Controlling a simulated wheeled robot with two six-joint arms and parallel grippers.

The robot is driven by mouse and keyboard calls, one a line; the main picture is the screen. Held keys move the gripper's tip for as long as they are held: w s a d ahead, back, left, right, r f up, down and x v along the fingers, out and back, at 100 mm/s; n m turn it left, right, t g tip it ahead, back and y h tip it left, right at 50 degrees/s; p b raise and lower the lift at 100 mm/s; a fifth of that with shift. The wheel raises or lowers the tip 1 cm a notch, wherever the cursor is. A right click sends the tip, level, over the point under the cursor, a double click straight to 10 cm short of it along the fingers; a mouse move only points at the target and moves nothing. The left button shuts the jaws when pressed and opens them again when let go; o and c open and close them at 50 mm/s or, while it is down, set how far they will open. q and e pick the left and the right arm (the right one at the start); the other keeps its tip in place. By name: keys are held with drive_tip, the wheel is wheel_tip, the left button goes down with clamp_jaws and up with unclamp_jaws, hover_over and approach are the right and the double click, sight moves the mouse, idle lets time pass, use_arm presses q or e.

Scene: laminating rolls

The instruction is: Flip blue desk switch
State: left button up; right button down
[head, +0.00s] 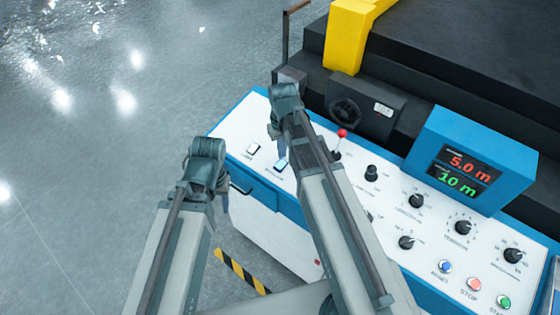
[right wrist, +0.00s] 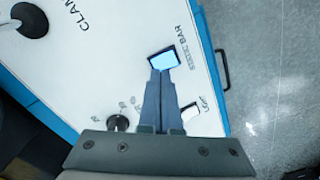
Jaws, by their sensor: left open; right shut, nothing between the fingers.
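The blue desk switch (head: 281,165) sits on the white panel of the blue-edged control desk (head: 233,150), near its left end. In the right wrist view the blue switch (right wrist: 163,61) is lit pale blue in a dark frame, beside a label that seems to read STATIC BAR. My right gripper (head: 276,152) is shut and empty, its fingertips (right wrist: 160,73) at the near edge of the switch. I cannot tell whether they touch it. My left gripper (head: 224,208) is open and hangs beside the desk's left front side, away from the switch.
A white switch labelled LIGHT (head: 253,148) is close to the blue one. A red-tipped lever (head: 341,134) and several black knobs stand to the right. A blue display box (head: 470,160) reads 5.0 m and 10 m. A drawer handle (head: 240,187) is on the desk front.

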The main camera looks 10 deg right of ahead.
sight(282, 163)
use_arm(q)
wheel_tip(282, 163, up, 4)
drive_tip(key=p, duration=0.3)
drive_tip(key=shift+r+p, duration=0.2)
drive_tip(key=shift+p, duration=0.2)
use_arm(e)
wheel_tip(282, 163, up, 4)
drive_tip(key=shift+r, duration=0.2)
drive_tip(key=shift+f, duration=0.1)
use_arm(q)
wheel_tip(282, 163, down, 5)
drive_tip(key=b, duration=0.5)
use_arm(e)
drive_tip(key=s+a+f+n, duration=0.1)
drive_tip(key=s+a+f, duration=0.1)
drive_tip(key=s+a, duration=0.3)
drive_tip(key=s+a+f+n+h, duration=0.1)
drive_tip(key=s+a+f, duration=0.1)
drive_tip(key=s+a, duration=0.3)
drive_tip(key=s, duration=0.4)
drive_tip(key=shift+s+a+f, duration=0.2)
drive_tip(key=shift+a+f, duration=0.05)
drive_tip(key=shift+f, duration=0.1)
